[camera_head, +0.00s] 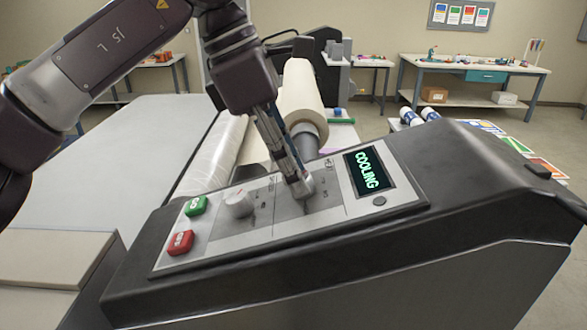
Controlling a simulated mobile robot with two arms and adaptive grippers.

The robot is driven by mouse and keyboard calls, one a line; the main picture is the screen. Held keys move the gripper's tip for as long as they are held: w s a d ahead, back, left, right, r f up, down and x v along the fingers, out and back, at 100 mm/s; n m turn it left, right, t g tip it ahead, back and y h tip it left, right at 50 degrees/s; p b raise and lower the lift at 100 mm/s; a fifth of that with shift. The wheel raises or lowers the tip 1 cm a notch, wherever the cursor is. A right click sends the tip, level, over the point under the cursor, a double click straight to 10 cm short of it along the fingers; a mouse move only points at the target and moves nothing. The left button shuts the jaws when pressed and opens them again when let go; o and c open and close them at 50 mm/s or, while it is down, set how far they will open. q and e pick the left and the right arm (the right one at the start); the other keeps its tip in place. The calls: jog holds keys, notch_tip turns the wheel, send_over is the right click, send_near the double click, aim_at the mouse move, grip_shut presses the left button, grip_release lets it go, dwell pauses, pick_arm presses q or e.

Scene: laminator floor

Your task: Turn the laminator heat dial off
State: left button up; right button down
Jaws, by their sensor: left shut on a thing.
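My left gripper (300,183) reaches down from above onto the laminator's control panel (215,238). Its fingers are shut on a grey dial (306,186), which I take for the heat dial; the fingers partly hide it, and its markings are too small to read. A second grey dial (239,203) stands free to its left. The screen (369,171) to the right of the gripper reads "COOLING" in green letters. My right gripper is not in view.
A green button (196,206) and a red button (181,242) sit at the panel's left end. A small round button (379,201) lies below the screen. A large pale roll (300,93) stands behind the gripper. A workbench (470,66) is far back right.

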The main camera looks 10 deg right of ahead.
pick_arm(q)
jog(key=n, duration=0.5)
jog(key=shift+b, duration=0.35)
jog(key=n, duration=0.5)
jog(key=shift+r+n+b, duration=0.1)
jog(key=shift+n+b, duration=0.3)
jog(key=o, duration=1.1)
jog(key=shift+o, duration=0.2)
jog(key=v, duration=1.2)
jog(key=shift+s, duration=0.2)
jog(key=shift+d, duration=0.15)
